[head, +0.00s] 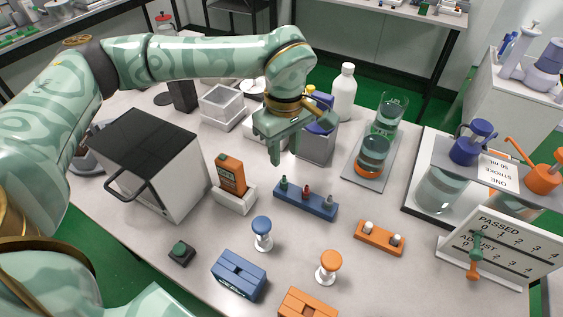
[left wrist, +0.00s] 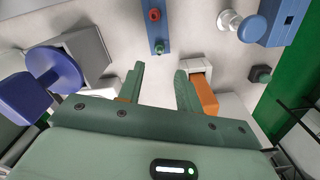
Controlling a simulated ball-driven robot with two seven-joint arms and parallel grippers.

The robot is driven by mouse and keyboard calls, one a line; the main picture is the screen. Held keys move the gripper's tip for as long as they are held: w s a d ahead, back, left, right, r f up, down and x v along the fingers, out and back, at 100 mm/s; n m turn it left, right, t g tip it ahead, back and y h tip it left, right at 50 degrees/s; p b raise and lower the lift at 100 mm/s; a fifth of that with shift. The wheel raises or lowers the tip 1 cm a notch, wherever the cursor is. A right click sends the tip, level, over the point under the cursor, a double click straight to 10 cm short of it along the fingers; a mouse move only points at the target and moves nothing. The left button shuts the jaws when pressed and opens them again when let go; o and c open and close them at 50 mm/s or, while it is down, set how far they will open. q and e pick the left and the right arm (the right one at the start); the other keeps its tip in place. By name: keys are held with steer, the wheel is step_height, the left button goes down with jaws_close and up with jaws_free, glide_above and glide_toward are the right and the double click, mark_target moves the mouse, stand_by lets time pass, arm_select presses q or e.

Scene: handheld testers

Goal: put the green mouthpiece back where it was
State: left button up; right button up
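A small blue rack (head: 318,207) lies on the table with a green mouthpiece (head: 284,184) upright at its left end. A red mouthpiece (head: 306,191) and a grey one (head: 330,200) stand beside it. My left gripper (head: 275,155) hangs above and behind the rack's left end. In the left wrist view its fingers (left wrist: 158,75) are apart with nothing between them. The rack (left wrist: 157,30) and red mouthpiece (left wrist: 154,14) show beyond the fingertips, with a small dark greenish piece (left wrist: 159,46) at the near end. My right gripper is not in view.
An orange handheld tester (head: 230,172) stands in a white holder (head: 235,198) left of the rack. A black-topped box (head: 145,150) is farther left. Blue (head: 262,230) and orange (head: 329,265) knobbed pieces stand in front. A grey tray with glass vessels (head: 360,165) is behind right.

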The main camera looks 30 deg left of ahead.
arm_select(q)
step_height(320, 180, up, 5)
steer(key=shift+f+p, duration=0.2)
steer(key=shift+p, duration=0.4)
